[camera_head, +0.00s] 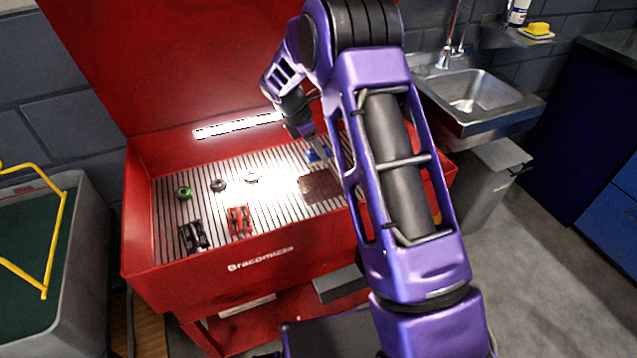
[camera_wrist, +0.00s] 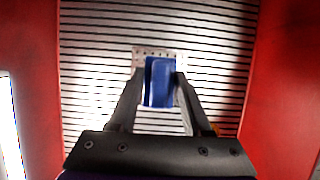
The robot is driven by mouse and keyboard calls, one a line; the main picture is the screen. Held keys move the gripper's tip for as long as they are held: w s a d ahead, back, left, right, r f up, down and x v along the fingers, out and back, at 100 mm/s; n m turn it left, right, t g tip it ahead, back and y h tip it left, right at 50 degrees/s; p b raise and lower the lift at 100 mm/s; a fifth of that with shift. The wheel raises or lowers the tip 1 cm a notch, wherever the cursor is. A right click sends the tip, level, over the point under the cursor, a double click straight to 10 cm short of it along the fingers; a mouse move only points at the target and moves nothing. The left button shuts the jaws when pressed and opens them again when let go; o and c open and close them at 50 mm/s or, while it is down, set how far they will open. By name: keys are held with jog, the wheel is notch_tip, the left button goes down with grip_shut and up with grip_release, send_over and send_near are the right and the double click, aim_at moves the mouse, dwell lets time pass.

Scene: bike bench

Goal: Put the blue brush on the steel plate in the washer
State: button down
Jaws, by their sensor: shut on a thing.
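My gripper (camera_head: 316,155) reaches down into the red washer (camera_head: 240,268) and is shut on the blue brush (camera_wrist: 159,82). In the head view the brush (camera_head: 313,156) shows as a small blue patch at the fingertips, partly hidden by my arm. The wrist view shows a pale plate with small holes (camera_wrist: 139,60) behind the brush, over the slatted grate. Whether the brush touches the plate I cannot tell.
On the washer grate (camera_head: 216,215) lie a green ring (camera_head: 184,193), small metal parts (camera_head: 218,185), a black part (camera_head: 194,237) and a red part (camera_head: 239,221). A lit lamp bar (camera_head: 237,126) is on the back wall. A sink (camera_head: 475,95) stands at right.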

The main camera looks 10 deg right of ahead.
aim_at(308, 157)
notch_tip(308, 157, down, 9)
jog(key=shift+f+b, duration=0.1)
jog(key=shift+b, duration=0.6)
jog(key=shift+c, duration=1.7)
grip_release()
jog(key=shift+f, duration=0.1)
jog(key=shift+r, duration=0.25)
jog(key=p+v, duration=0.1)
jog(key=v, duration=1.1)
jog(key=shift+f+p, duration=0.1)
jog(key=shift+p, duration=0.3)
